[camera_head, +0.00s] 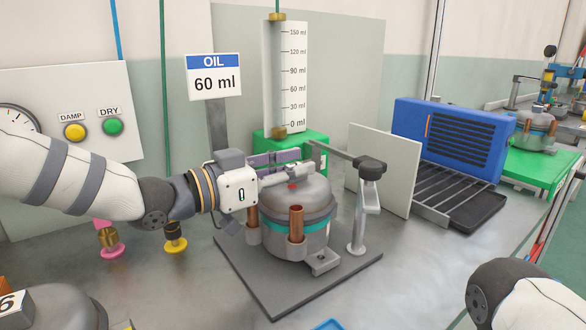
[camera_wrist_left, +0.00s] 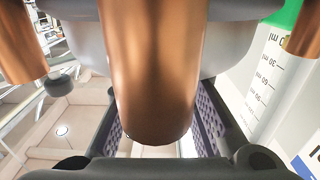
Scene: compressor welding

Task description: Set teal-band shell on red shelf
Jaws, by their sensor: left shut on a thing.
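The teal-band shell (camera_head: 275,242), a grey domed compressor body with a teal band and copper tubes, sits upright on a dark grey base plate (camera_head: 340,272). My left gripper (camera_head: 285,168) reaches over its top from the left, with purple pads behind the dome. Whether the shell touches the plate is hard to tell. No red shelf shows in either view. My right gripper is out of view.
A grey post with an arm (camera_head: 362,218) stands right beside the shell. The oil gauge (camera_head: 285,85) and OIL sign (camera_head: 214,78) rise behind. A pale panel (camera_head: 382,170) and blue machine (camera_head: 455,138) stand to the right. Another shell (camera_head: 55,310) is at lower left.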

